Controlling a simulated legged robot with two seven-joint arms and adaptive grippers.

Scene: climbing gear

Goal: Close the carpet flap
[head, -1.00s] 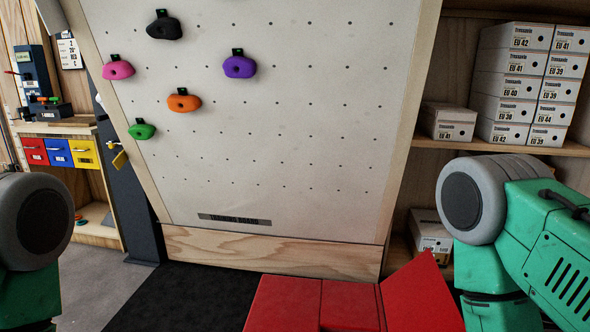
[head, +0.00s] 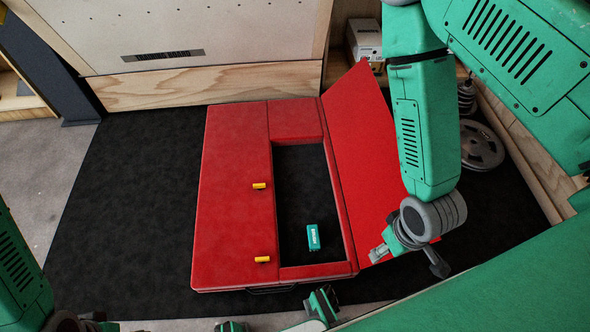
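A red crash pad (head: 232,190) lies on the black mat. Its red flap (head: 361,150), the carpet flap, is hinged open along the right side and leans up and outward. The uncovered dark recess (head: 300,190) holds a small teal box (head: 313,237). Two yellow tabs (head: 260,186) sit on the pad left of the recess. My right gripper (head: 404,257) is beside the flap's lower right edge; contact is unclear, and it is seen too edge-on to judge its fingers. My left gripper (head: 280,318) is at the bottom edge, below the pad's front, mostly cut off.
The wooden base of the climbing wall (head: 210,86) stands behind the pad. Grey weight plates (head: 480,146) and a wooden edge lie at the right. The black mat (head: 130,190) left of the pad is clear.

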